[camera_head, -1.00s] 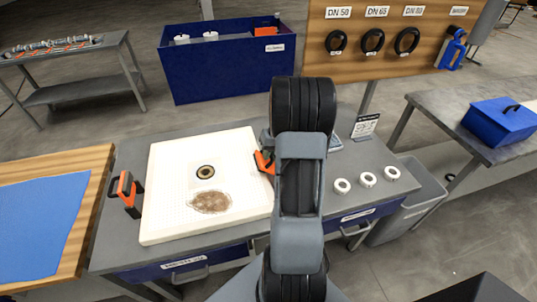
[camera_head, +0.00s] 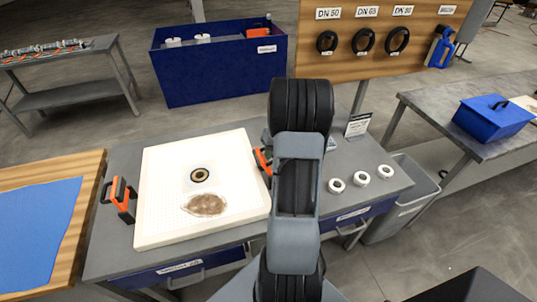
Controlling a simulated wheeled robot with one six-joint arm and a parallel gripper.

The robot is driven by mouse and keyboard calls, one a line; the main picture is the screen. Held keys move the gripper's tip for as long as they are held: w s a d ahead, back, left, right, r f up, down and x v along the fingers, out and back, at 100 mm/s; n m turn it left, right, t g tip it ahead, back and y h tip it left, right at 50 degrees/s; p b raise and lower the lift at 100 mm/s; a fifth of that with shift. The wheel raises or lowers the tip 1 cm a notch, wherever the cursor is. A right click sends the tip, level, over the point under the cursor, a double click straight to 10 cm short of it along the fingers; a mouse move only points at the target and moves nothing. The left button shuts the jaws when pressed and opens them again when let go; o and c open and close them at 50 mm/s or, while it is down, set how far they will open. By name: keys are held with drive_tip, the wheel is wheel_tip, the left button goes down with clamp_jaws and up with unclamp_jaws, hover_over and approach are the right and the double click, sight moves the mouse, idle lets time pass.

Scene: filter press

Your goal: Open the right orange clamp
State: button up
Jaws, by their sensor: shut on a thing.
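The right orange clamp (camera_head: 262,161) is at the right edge of the white filter plate (camera_head: 152,235). My arm covers its right part, so I cannot tell how far open it is. The left orange clamp (camera_head: 121,200), orange with a dark handle, stands at the plate's left edge. The plate has a dark ring around a central hole and a brown patch below it. My arm rises in front of the bench, just right of the right clamp. My gripper is hidden behind the arm, so its fingers and any contact with the clamp do not show.
Several white rings, one of them here (camera_head: 337,186), lie on the bench right of my arm, near a small sign (camera_head: 358,125). A grey bin (camera_head: 412,190) stands at the bench's right end. A blue cloth (camera_head: 38,225) lies on the wooden table at left.

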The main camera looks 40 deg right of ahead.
drive_tip(key=shift+d, duration=0.2)
drive_tip(key=shift+s+d+f, duration=0.2)
drive_tip(key=shift+s+d, duration=0.2)
drive_tip(key=shift+d, duration=0.25)
drive_tip(key=shift+d+f+b, duration=0.1)
drive_tip(key=shift+f+b, duration=0.05)
drive_tip(key=shift+b, duration=0.2)
drive_tip(key=shift+s+d+f+b, duration=0.3)
drive_tip(key=shift+d+f+b, duration=0.05)
drive_tip(key=shift+d+f, duration=0.1)
drive_tip(key=o, duration=0.6)
drive_tip(key=shift+d, duration=0.15)
drive_tip(key=shift+o, duration=0.3)
drive_tip(key=shift+r, duration=0.15)
